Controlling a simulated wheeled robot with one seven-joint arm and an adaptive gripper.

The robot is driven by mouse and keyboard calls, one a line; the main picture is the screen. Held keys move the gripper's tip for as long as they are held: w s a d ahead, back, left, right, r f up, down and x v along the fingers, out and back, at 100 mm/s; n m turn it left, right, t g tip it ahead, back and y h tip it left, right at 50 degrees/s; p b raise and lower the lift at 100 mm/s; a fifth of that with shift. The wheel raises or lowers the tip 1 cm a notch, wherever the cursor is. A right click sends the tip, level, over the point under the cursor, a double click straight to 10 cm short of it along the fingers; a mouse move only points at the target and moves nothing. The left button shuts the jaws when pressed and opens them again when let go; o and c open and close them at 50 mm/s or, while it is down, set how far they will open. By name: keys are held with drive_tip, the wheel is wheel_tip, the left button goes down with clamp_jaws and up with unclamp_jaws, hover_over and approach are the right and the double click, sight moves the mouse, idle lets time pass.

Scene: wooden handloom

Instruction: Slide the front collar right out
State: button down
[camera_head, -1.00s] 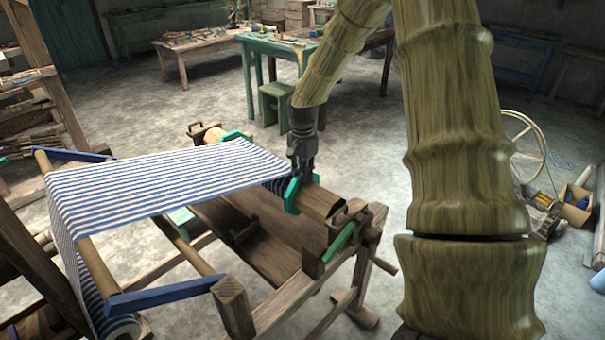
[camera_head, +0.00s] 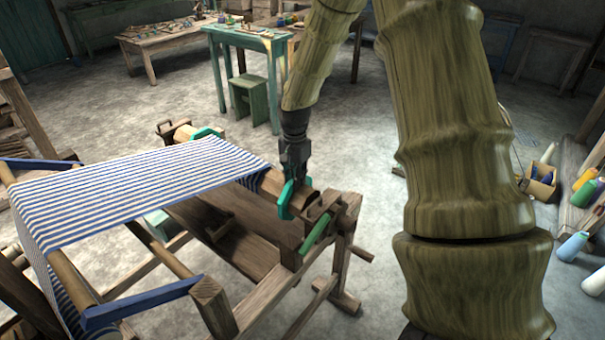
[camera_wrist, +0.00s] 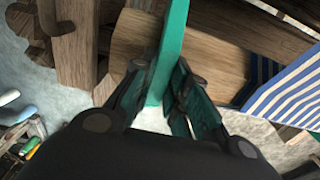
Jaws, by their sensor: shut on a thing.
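The front collar (camera_head: 284,205) is a teal ring around the wooden cloth beam (camera_head: 308,198), near the beam's front end. It shows as a teal band in the wrist view (camera_wrist: 174,45). My gripper (camera_head: 294,176) comes down from above and is shut on the collar's upper rim, with one finger on each side in the wrist view (camera_wrist: 161,76). Bare wood shows between the collar and the blue-and-white striped cloth (camera_head: 140,180). The collar's underside is hidden.
A second teal collar (camera_head: 207,133) sits at the beam's far end. The wooden bracket (camera_head: 328,205) and a green lever (camera_head: 316,236) stand close to the front collar, at the near beam end. Open floor (camera_head: 375,210) lies right of the loom.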

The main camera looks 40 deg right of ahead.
drive_tip(key=shift+s, duration=0.15)
drive_tip(key=c, duration=1.4)
unclamp_jaws()
drive_tip(key=shift+s+d+r, duration=0.1)
drive_tip(key=shift+s, duration=0.05)
wheel_tip(320, 180, up, 12)
drive_tip(key=shift+f, duration=0.1)
